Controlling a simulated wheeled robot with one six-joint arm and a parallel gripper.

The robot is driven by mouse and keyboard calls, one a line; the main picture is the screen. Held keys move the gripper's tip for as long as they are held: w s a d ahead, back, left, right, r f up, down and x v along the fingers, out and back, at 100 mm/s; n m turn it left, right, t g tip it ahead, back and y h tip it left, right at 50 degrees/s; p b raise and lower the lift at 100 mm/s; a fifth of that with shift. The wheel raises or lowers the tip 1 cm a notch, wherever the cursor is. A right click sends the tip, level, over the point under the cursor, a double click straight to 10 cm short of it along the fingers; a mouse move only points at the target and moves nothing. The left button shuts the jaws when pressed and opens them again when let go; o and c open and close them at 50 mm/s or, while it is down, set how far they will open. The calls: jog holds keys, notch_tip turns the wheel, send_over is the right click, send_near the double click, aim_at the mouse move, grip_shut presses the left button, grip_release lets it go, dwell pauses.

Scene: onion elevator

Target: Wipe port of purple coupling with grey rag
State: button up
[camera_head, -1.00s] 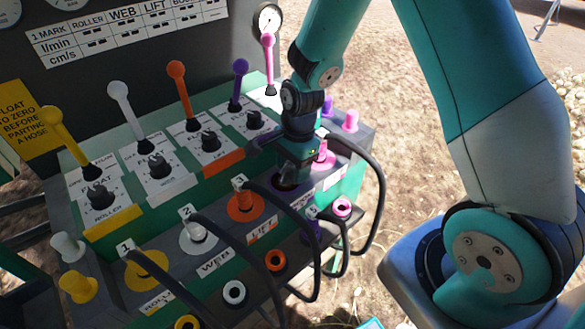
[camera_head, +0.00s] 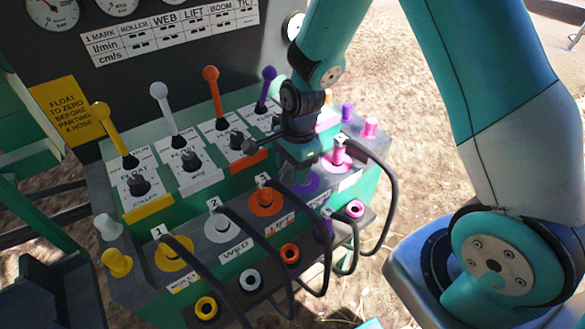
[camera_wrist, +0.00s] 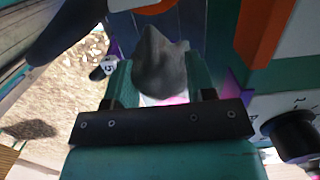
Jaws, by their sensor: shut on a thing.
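My gripper (camera_head: 298,172) is over the right part of the console, just above the purple port position. In the wrist view my gripper (camera_wrist: 160,85) is shut on the grey rag (camera_wrist: 160,62), which bulges up between the two green fingers. The purple coupling's ring (camera_head: 308,186) shows partly below my gripper in the head view; its port opening is hidden by the gripper. Purple edges (camera_wrist: 236,82) show beside the fingers in the wrist view. I cannot tell whether the rag touches the port.
Hoses run from the orange coupling (camera_head: 265,198) and the pink coupling (camera_head: 340,155). The white coupling (camera_head: 222,226) and yellow coupling (camera_head: 173,252) lie to the left. Levers, such as the purple lever (camera_head: 267,82), stand behind. Open ground lies right of the console.

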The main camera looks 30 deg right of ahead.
jog(key=shift+r+p, duration=1.65)
jog(key=shift+r, duration=0.55)
jog(key=shift+f, duration=0.1)
